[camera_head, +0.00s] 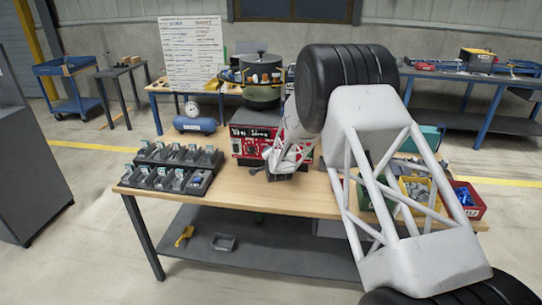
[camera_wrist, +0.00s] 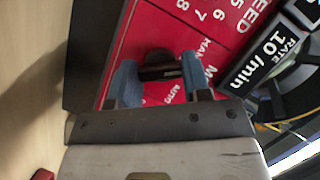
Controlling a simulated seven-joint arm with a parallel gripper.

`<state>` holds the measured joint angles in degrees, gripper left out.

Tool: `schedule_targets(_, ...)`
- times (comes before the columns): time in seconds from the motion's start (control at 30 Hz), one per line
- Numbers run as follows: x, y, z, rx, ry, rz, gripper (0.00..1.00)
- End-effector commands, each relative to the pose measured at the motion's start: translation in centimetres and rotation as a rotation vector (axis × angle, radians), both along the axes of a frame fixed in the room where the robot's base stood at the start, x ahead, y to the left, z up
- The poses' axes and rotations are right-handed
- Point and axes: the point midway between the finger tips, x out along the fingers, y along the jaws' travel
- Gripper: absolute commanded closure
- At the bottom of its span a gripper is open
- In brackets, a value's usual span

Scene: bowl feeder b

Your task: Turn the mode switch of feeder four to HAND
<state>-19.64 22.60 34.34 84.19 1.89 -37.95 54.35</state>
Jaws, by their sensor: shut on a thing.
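The feeder's red control box (camera_head: 250,143) stands on the wooden workbench, with a dark bowl (camera_head: 262,92) above it. In the wrist view, its red panel (camera_wrist: 140,35) carries a dark switch knob (camera_wrist: 157,57). My gripper (camera_wrist: 158,75) has its two blue fingers on either side of this knob and is shut on it. White lettering beside the knob is partly hidden; one word looks like AUTO, and I cannot tell which label the knob points at. In the head view my gripper (camera_head: 280,165) is at the front of the box and hides part of the panel.
A black rack of grey parts (camera_head: 172,168) sits at the bench's left. A blue air tank with a gauge (camera_head: 194,124) stands behind it. Coloured bins, including a red one with blue parts (camera_head: 468,200), are at the right, partly behind my arm. The bench front is clear.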

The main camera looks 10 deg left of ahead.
Motion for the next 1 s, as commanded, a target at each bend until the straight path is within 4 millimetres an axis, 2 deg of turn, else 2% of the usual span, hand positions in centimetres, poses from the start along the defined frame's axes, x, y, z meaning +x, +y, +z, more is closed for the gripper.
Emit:
schedule_targets(0.3,0.00,0.03,0.03,-0.134,0.001,-0.001,0.80)
schedule_targets(0.87,0.02,0.03,0.05,-0.163,0.000,-0.001,0.80)
schedule_targets(0.9,0.03,0.03,0.05,-0.163,0.000,-0.001,0.50)
schedule_targets(1.0,0.02,0.03,0.05,-0.162,-0.001,-0.001,0.35)
